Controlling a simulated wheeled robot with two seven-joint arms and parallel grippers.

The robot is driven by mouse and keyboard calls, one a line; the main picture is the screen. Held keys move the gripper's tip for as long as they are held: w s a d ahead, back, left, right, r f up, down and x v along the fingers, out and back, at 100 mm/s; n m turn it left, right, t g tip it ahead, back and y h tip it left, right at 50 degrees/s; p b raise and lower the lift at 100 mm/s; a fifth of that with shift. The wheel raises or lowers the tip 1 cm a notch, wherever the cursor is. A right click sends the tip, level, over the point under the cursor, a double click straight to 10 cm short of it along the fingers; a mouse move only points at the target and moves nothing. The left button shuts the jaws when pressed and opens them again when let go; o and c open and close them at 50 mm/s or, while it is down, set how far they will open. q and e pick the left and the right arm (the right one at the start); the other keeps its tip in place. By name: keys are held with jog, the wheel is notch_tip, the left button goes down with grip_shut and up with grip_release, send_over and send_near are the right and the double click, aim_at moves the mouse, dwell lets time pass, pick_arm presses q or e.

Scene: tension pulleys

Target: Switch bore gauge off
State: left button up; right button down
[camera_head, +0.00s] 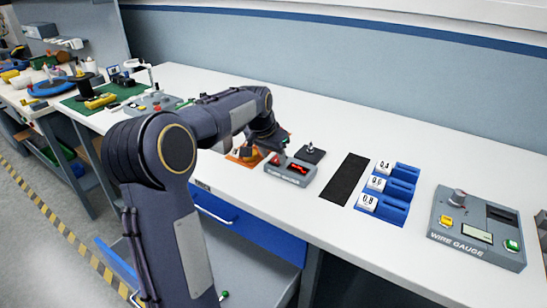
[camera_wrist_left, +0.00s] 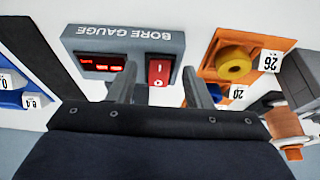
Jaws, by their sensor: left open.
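The bore gauge (camera_head: 290,171) is a grey box on the white bench, in front of my left gripper (camera_head: 270,149). In the left wrist view the bore gauge (camera_wrist_left: 125,43) appears upside down, with lit red segments on its display (camera_wrist_left: 101,64). Its red rocker switch (camera_wrist_left: 158,72) carries I and O marks; which side is pressed is hard to tell. My left gripper (camera_wrist_left: 160,88) is open and empty, with its fingers on either side of the switch's lower part in the picture. Contact cannot be told. My right gripper is out of view.
An orange holder (camera_wrist_left: 258,48) with a yellow pulley and tags 26 and 20 stands close beside the gauge. Blue holders (camera_head: 398,182) and the wire gauge (camera_head: 478,225) stand to the right, past a black mat (camera_head: 345,178). Bare bench lies in front.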

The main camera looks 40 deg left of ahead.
pick_arm(q)
jog(key=shift+w+f, duration=0.2)
jog(key=shift+f, duration=0.25)
jog(key=shift+c, duration=0.4)
jog(key=c, duration=0.9)
jog(key=g+p, duration=0.1)
jog(key=p, duration=0.3)
jog(key=r+g+p, duration=0.1)
jog(key=p, duration=0.4)
jog(key=shift+w+r+g, duration=0.2)
jog(key=shift+w+g, duration=0.1)
jog(key=shift+w, duration=0.1)
jog(key=shift+f+p, duration=0.1)
jog(key=shift+p, duration=0.5)
jog(key=shift+w+a+f+g, duration=0.1)
jog(key=shift+f+g, duration=0.1)
jog(key=shift+g, duration=0.1)
jog(key=o, duration=1)
